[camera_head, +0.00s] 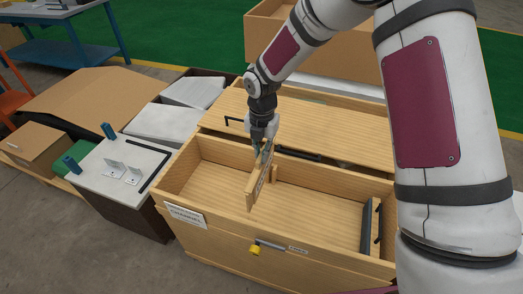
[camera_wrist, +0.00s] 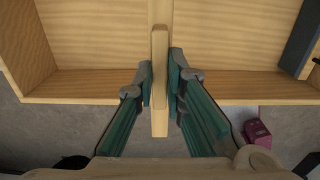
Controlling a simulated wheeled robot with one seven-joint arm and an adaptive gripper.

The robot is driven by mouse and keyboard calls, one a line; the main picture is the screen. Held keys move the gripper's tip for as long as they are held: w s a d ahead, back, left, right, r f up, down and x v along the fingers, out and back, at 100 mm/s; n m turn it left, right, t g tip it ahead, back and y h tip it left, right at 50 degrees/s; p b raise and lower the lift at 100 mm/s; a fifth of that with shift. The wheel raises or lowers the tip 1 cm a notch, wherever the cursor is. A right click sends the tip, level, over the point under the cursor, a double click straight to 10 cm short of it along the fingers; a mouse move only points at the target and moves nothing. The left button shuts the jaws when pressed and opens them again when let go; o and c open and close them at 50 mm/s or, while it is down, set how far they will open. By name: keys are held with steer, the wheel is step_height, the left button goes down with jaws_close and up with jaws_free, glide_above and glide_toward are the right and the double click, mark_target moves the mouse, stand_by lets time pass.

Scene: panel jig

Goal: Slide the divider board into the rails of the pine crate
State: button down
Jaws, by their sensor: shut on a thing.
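The pine crate (camera_head: 330,240) is an open wooden box at the middle of the head view. In the wrist view its wall (camera_wrist: 80,88) crosses the picture. My gripper (camera_head: 263,150) points down over the crate, shut on the divider board (camera_head: 256,187), a thin pale wooden panel held upright. In the wrist view the board shows edge-on (camera_wrist: 159,85) between the two fingers of my gripper (camera_wrist: 160,80). A narrow wooden strip (camera_head: 274,173), perhaps a rail, shows beside the board. I cannot tell whether the board's lower edge is between the rails.
A dark panel (camera_head: 367,226) stands inside the crate's right end. A wooden lid-like board (camera_head: 315,130) lies behind the crate. A side table (camera_head: 115,165) with metal brackets and blue pieces is at left. A yellow-tagged latch (camera_head: 256,249) is on the crate's front.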

steer(key=shift+f+b, duration=1.3)
steer(key=shift+f, duration=1.4)
step_height(320, 180, down, 11)
steer(key=b, duration=0.6)
steer(key=shift+b, duration=0.4)
stand_by(3.2)
steer(key=c, duration=1.6)
jaws_free()
steer(key=shift+o, duration=0.2)
